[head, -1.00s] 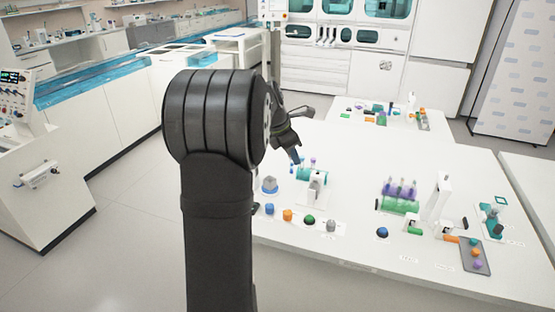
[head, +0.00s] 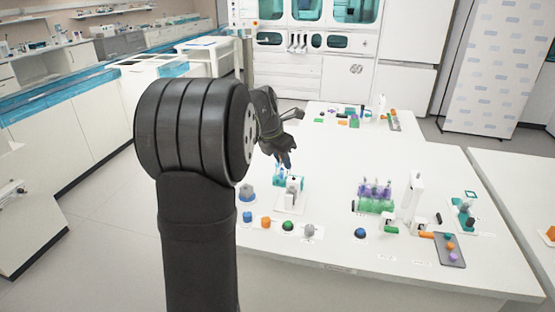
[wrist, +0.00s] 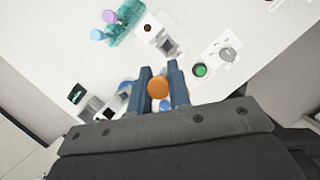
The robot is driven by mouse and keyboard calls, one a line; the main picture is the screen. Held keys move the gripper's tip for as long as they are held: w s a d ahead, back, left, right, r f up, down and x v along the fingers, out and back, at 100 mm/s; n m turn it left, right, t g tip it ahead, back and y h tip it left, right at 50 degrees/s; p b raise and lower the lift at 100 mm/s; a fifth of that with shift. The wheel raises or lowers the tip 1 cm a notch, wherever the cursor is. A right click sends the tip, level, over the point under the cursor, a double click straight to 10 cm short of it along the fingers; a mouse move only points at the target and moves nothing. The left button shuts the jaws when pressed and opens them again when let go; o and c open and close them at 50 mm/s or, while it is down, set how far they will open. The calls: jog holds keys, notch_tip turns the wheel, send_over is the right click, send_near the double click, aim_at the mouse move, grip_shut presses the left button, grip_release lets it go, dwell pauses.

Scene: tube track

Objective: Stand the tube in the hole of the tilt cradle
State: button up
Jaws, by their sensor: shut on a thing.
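My gripper (wrist: 160,76) is shut on what looks like the tube; only a round orange end (wrist: 158,88) shows between the two blue fingers. The rest of the tube is hidden. In the head view my gripper (head: 287,165) is over the left part of the table, by the teal rack. A white fixture (head: 291,198) with a dark opening, which looks like the tilt cradle, stands just in front of the rack. It also shows in the wrist view (wrist: 172,46), ahead of the fingertips. I cannot tell how high the tube is above the table.
The teal rack (wrist: 126,24) holds a purple-topped and a light-blue-topped tube. Coloured knobs, among them a green one (wrist: 200,70) and a grey one (wrist: 228,54), line the front edge. A green rack (head: 375,206) and a white upright (head: 414,196) stand further right.

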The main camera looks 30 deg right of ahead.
jog(key=d+f+n+t, duration=0.1)
jog(key=d+f+n, duration=0.2)
jog(key=f, duration=0.2)
jog(key=shift+f+n+t, duration=0.15)
jog(key=shift+n+t, duration=0.15)
dwell(0.4)
jog(key=shift+d+f, duration=0.1)
jog(key=shift+f, duration=0.4)
dwell(1.2)
jog(key=shift+f, duration=0.35)
jog(key=shift+f, duration=0.45)
jog(key=shift+f, duration=0.35)
